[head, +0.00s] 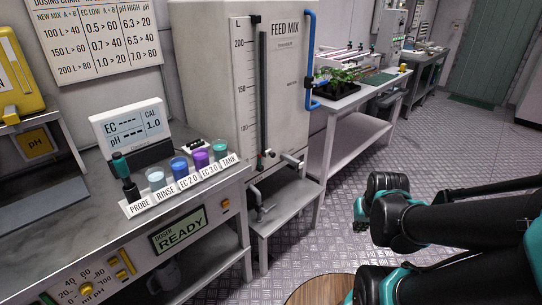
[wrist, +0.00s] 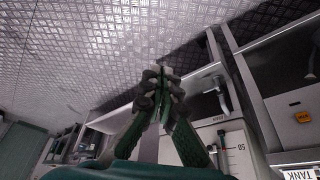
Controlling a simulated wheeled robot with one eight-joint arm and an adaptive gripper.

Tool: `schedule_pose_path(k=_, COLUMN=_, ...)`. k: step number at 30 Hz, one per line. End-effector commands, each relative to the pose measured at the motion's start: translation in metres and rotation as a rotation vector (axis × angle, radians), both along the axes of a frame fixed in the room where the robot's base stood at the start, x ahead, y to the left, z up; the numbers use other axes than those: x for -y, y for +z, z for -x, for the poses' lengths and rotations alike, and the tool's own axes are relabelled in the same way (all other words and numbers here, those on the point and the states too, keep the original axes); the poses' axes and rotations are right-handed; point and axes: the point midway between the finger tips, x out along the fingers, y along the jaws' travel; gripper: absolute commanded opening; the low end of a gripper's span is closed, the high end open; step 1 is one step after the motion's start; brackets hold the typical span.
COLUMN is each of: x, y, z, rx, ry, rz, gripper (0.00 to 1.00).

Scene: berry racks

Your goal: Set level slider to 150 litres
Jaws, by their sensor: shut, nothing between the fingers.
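The grey FEED MIX tank (head: 205,75) stands in the middle of the head view. Its front has a white scale strip (head: 242,90) marked 200, 150 and 100, rising upwards. A dark vertical tube (head: 263,95) runs beside the strip. A small black piece (head: 255,19) sits at the strip's top, above the 200 mark; I cannot tell if it is the level slider. In the wrist view, my gripper (wrist: 162,80) is shut and empty, and part of the tank's scale (wrist: 236,147) shows behind it to the right. My arm is at the right of the head view, apart from the tank.
A bench (head: 60,215) on the left bears a meter (head: 130,130) and several cups. A blue pipe (head: 309,60) runs down the tank's right side. A tap (head: 262,205) is below the tank. A table (head: 345,103) with plants stands behind. Open floor (head: 340,180) lies between tank and arm.

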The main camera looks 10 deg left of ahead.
Motion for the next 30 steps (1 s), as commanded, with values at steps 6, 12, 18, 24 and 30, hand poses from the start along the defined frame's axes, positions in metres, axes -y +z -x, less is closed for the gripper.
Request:
schedule_pose_path(k=6, x=0.0, y=0.0, z=-0.001, rx=0.0, ry=0.002, rz=-0.002, gripper=0.09)
schedule_pose_path(k=12, x=-0.017, y=0.007, z=-0.029, rx=0.02, ry=0.083, rz=-0.045, gripper=0.34)
schedule_pose_path(k=18, x=-0.056, y=0.019, z=-0.091, rx=0.089, ry=0.267, rz=-0.138, gripper=0.43)
schedule_pose_path(k=24, x=-0.092, y=0.027, z=-0.156, rx=0.194, ry=0.443, rz=-0.222, gripper=0.43)
schedule_pose_path(k=30, x=-0.124, y=0.029, z=-0.219, rx=0.328, ry=0.597, rz=-0.291, gripper=0.43)
